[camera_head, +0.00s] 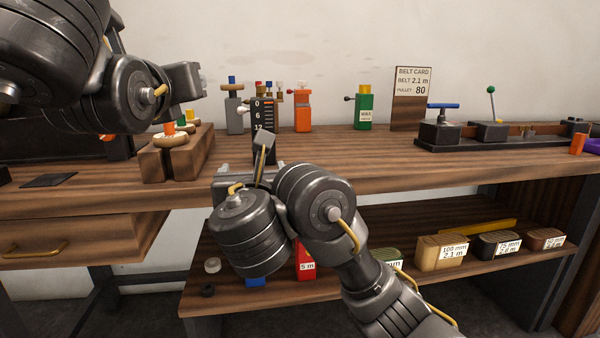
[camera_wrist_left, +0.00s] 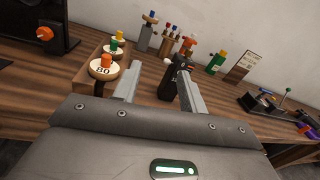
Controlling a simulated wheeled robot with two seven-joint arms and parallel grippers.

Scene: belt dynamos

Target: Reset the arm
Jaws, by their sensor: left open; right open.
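My left gripper (camera_head: 192,80) comes in from the upper left, raised above the bench near the wooden block. In the left wrist view its two fingers (camera_wrist_left: 158,88) are spread apart with nothing between them touching. My right arm comes up from the lower right, folded in front of the bench edge. My right gripper (camera_head: 258,160) points toward the bench in front of the black scale post (camera_head: 263,115); it is open, and its fingers are partly hidden by the wrist. I see nothing held in it.
A wooden block (camera_head: 195,160) carries pulleys with coloured knobs. Orange (camera_head: 303,112) and green (camera_head: 364,110) devices and a belt card (camera_head: 411,98) stand at the back. A dark fixture (camera_head: 440,132) is at right. The lower shelf holds labelled boxes (camera_head: 441,254). The right front benchtop is clear.

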